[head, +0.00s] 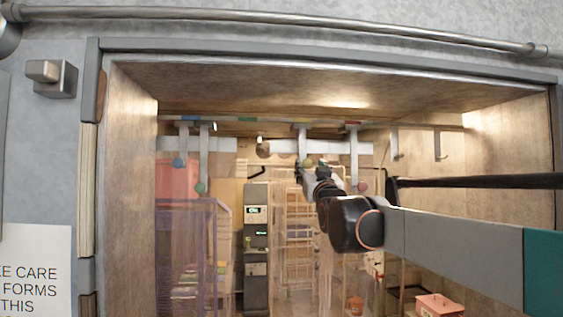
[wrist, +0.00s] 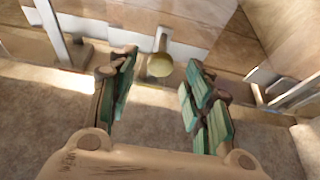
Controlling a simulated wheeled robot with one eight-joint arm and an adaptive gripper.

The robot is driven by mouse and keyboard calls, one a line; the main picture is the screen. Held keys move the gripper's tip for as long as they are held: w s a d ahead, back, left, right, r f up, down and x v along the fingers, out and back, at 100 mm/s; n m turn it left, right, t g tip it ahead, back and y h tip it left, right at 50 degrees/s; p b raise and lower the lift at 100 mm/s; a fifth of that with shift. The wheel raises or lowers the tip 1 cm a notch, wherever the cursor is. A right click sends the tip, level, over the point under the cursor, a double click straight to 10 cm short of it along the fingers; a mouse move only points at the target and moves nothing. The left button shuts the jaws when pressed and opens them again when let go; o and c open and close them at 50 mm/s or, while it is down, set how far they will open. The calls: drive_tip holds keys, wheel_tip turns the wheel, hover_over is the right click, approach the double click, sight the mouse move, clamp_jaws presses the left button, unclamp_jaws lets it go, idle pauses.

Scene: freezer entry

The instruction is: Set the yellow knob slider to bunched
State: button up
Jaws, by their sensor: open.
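The yellow knob (head: 308,162) hangs at the lower end of a pale slider bar under the rail (head: 250,121), right of the middle of the opening. In the wrist view the yellow knob (wrist: 160,66) shows in the gap between my green-padded fingertips. My gripper (head: 306,172) is open, just at or below the knob in the head view. In the wrist view my gripper (wrist: 160,75) has a clear space on both sides of the knob and no finger visibly touches it. How deep the knob sits between the fingers I cannot tell.
Other sliders hang on the rail: a blue knob (head: 179,162) and a green knob (head: 200,187) at left, a pink knob (head: 362,187) at right. Clear strip curtains hang below. A hook (head: 440,146) is further right. Wooden side walls frame the opening.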

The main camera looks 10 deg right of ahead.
sight(308, 165)
drive_tip(key=shift+p+x, duration=0.45)
drive_tip(key=shift+x, duration=1.85)
clamp_jaws()
